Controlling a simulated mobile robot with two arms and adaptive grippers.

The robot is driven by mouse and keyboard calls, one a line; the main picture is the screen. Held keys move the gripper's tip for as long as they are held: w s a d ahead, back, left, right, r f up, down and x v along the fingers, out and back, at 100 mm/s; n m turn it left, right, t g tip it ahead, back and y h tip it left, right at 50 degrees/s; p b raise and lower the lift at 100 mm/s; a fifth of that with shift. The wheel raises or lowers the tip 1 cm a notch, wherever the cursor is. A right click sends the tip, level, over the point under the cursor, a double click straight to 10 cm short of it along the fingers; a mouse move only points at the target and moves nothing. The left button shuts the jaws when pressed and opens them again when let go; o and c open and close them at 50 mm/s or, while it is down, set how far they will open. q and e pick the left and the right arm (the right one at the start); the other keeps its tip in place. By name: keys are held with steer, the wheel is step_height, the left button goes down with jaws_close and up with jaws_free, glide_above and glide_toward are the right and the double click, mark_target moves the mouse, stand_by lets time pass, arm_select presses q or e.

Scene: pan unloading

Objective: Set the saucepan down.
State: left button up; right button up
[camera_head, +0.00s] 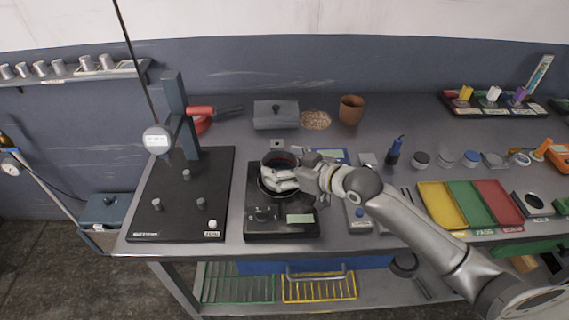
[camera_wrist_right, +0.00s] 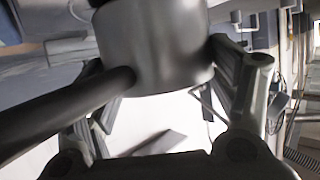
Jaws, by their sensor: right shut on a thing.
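The saucepan (camera_head: 279,157) is a small pot with a dark inside, over the black device in the middle of the bench. My right gripper (camera_head: 283,178) is shut on it from the right. In the right wrist view, the saucepan (camera_wrist_right: 155,45) is a grey metal body between the fingers of my right gripper (camera_wrist_right: 160,85), with its dark handle (camera_wrist_right: 60,115) running to the lower left. The fingers hide part of the pan in the head view. I cannot tell whether its base touches the device. My left gripper is out of view.
The black device (camera_head: 282,228) has knobs and a small display. A black plate with a dial stand (camera_head: 181,200) is to its left. A grey lidded box (camera_head: 275,115) and a brown pot (camera_head: 351,109) stand behind. Colored trays (camera_head: 468,204) lie to the right.

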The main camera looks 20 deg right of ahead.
steer(key=shift+f, duration=0.1)
steer(key=o, duration=0.9)
steer(key=shift+f, duration=0.2)
steer(key=o, duration=0.4)
steer(key=shift+r, duration=0.1)
steer(key=shift+r, duration=0.2)
steer(key=shift+s+d, duration=0.15)
steer(key=shift+s, duration=0.15)
steer(key=b+v, duration=0.1)
steer(key=v, duration=1)
steer(key=shift+b, duration=0.4)
